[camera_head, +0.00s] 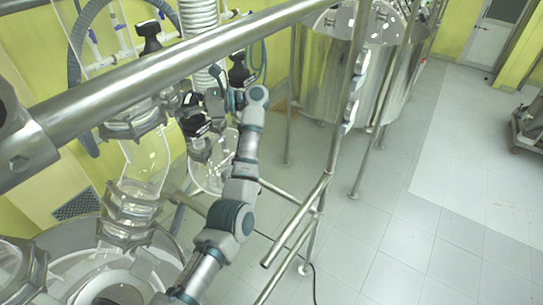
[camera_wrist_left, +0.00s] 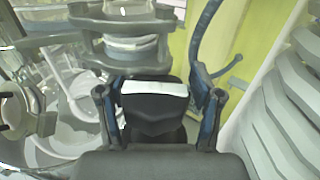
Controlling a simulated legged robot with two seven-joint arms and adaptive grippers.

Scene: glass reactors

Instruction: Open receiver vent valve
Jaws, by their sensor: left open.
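My left arm reaches up from the bottom of the head view, and its gripper (camera_head: 213,100) is at the glassware. In the left wrist view the two fingers (camera_wrist_left: 158,108) are spread apart. A black valve handle (camera_wrist_left: 154,112) with a white band on top stands between them, with a gap visible on the finger sides. In the head view a black handle (camera_head: 196,124) shows just beside the gripper, partly covered by it. Another black handle (camera_head: 238,72) is just above the gripper, and one more (camera_head: 150,40) is higher up at the left. My right gripper is not in view.
A thick steel rail (camera_head: 170,68) crosses the head view in front of the glassware. Glass vessels (camera_head: 130,215) stand at the left. A steel frame post (camera_head: 335,140) and steel tanks (camera_head: 335,75) are to the right.

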